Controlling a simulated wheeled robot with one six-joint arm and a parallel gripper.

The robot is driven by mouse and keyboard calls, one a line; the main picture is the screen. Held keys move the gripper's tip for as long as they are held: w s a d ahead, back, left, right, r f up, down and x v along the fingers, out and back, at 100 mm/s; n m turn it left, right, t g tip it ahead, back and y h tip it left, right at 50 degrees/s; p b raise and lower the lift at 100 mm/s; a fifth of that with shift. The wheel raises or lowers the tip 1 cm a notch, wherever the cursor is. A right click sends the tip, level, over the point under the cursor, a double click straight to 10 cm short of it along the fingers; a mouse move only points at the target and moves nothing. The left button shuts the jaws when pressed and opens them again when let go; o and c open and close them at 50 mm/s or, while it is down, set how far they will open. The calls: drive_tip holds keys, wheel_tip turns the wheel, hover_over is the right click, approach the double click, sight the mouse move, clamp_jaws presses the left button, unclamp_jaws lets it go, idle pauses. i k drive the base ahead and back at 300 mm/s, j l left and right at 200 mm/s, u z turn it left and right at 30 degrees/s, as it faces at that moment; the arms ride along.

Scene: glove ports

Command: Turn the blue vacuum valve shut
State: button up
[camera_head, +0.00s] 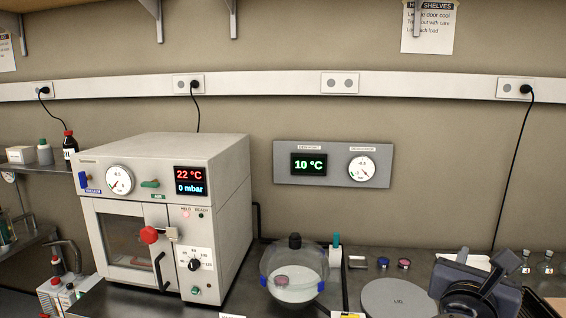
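The blue vacuum valve (83,180) is a small lever on the upper left of the oven's front, above a blue label. It looks roughly upright, though it is too small to be sure. A green valve lever (150,184) lies about level to its right, above a green label. The white oven (215,158) stands on the bench at the left. A dark grey and black part of my arm, seemingly with my gripper (478,290), shows at the lower right, far from the valve. Its fingertips cannot be made out.
The oven has a round gauge (120,180), a display (190,181) reading 22 °C and 0 mbar, a red knob (149,235) and a black door handle (160,271). A glass desiccator (294,272) and a grey round lid (399,298) stand to its right.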

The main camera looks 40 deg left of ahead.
sight(83, 179)
drive_tip(key=j+u, duration=0.35)
drive_tip(key=j, duration=0.45)
drive_tip(key=j+u, duration=0.35)
drive_tip(key=j, duration=0.5)
drive_tip(key=i+j+u, duration=0.1)
drive_tip(key=j+u, duration=0.25)
drive_tip(key=j, duration=0.5)
drive_tip(key=i+j, duration=0.1)
drive_tip(key=j, duration=0.7)
drive_tip(key=i+j, duration=0.15)
drive_tip(key=j, duration=0.25)
